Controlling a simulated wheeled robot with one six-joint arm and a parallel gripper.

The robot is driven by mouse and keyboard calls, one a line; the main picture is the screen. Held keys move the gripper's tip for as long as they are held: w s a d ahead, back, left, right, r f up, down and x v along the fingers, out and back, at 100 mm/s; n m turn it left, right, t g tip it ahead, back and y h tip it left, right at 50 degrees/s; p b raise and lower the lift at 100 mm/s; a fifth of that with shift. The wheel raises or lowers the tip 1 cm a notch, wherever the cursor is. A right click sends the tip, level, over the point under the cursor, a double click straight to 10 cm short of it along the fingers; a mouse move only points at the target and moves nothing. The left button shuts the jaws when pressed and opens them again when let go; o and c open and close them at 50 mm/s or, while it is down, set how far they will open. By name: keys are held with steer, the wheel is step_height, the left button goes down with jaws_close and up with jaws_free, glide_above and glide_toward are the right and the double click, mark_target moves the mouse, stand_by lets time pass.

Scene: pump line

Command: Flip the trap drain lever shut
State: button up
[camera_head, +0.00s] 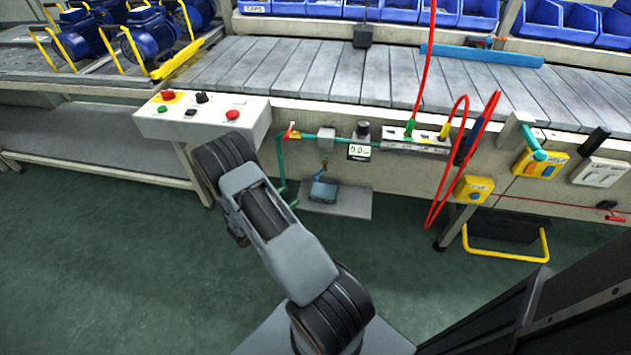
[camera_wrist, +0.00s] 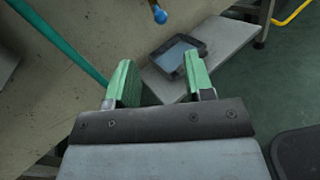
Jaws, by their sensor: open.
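In the head view, a grey trap-like box (camera_head: 326,138) hangs on a teal pipe (camera_head: 306,136) on the conveyor's side. A small blue piece (camera_head: 320,173) hangs below it, probably the drain lever; its exact angle is too small to tell. In the wrist view, a blue-tipped piece (camera_wrist: 159,13) shows at the top edge, apart from the fingers; the rest of it is out of frame. My gripper (camera_wrist: 161,78) is open with nothing between its green-padded fingers. In the head view it is hidden behind my arm.
A dark drip tray (camera_head: 323,191) sits on a grey shelf (camera_head: 352,204) below the trap; the tray also shows in the wrist view (camera_wrist: 177,54). The teal pipe (camera_wrist: 62,42) runs left of my fingers. A button box (camera_head: 205,118) juts out left. Red hoses (camera_head: 424,70) hang right.

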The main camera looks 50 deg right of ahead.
mark_target(316, 176)
steer(key=d, duration=0.4)
steer(key=d+b, duration=0.1)
steer(key=d, duration=0.7)
steer(key=shift+s+d, duration=0.25)
steer(key=shift+s, duration=0.05)
jaws_close()
steer(key=shift+w+m+g+y+b, duration=0.25)
steer(key=shift+w+m+g+b, duration=0.15)
steer(key=shift+m+g+b, duration=0.55)
steer(key=shift+w+m+g+y+b, duration=0.35)
steer(key=shift+m+g, duration=0.3)
steer(key=shift+g, duration=0.75)
steer(key=shift+w+m+g+y+b, duration=0.2)
steer(key=shift+w+m+g+b, duration=0.35)
steer(key=shift+m+g, duration=0.45)
steer(key=shift+s+n, duration=0.1)
steer(key=shift+n, duration=0.2)
jaws_free()
steer(key=p+v, duration=0.1)
steer(key=v, duration=1.2)
steer(key=shift+w+a+p, duration=0.25)
steer(key=shift+w+p, duration=0.05)
steer(key=shift+p, duration=0.1)
